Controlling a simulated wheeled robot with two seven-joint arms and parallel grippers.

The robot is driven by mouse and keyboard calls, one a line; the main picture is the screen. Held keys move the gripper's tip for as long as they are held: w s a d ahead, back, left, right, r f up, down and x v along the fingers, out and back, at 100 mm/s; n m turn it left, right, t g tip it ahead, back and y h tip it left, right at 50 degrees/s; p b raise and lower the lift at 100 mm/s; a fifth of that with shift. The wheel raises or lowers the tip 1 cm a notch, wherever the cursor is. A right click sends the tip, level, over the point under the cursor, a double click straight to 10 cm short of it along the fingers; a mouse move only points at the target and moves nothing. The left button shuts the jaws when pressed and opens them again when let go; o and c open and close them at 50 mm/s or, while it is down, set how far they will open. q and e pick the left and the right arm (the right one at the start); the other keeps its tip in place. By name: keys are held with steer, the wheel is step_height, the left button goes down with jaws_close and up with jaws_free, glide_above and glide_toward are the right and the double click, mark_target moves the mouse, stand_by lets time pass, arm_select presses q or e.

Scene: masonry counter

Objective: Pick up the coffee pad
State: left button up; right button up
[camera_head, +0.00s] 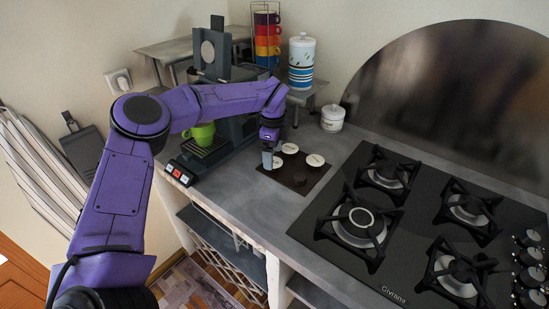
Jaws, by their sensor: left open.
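Three round white coffee pads lie on a dark square mat (297,179) on the counter. One pad (289,148) is at the back, one pad (315,160) is at the right, and one pad (276,162) is at the left, partly beside the gripper. My left gripper (268,166) points down at the left edge of the mat, close to the left pad. It is open; I cannot tell whether it touches the pad. My right gripper is not in view.
A coffee machine (211,66) with a green cup (201,134) stands left of the mat, behind my arm. A black gas hob (340,228) is at the right. A white jar (332,118) stands behind the mat. Coloured cups (267,40) and a canister (301,62) are at the back.

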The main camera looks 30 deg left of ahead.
arm_select(q)
steer(key=shift+f, duration=0.5)
steer(key=shift+s, duration=0.25)
steer(key=shift+w+f+b, duration=0.1)
steer(key=shift+f+b, duration=0.25)
steer(key=shift+b, duration=0.1)
steer(key=c, duration=1.1)
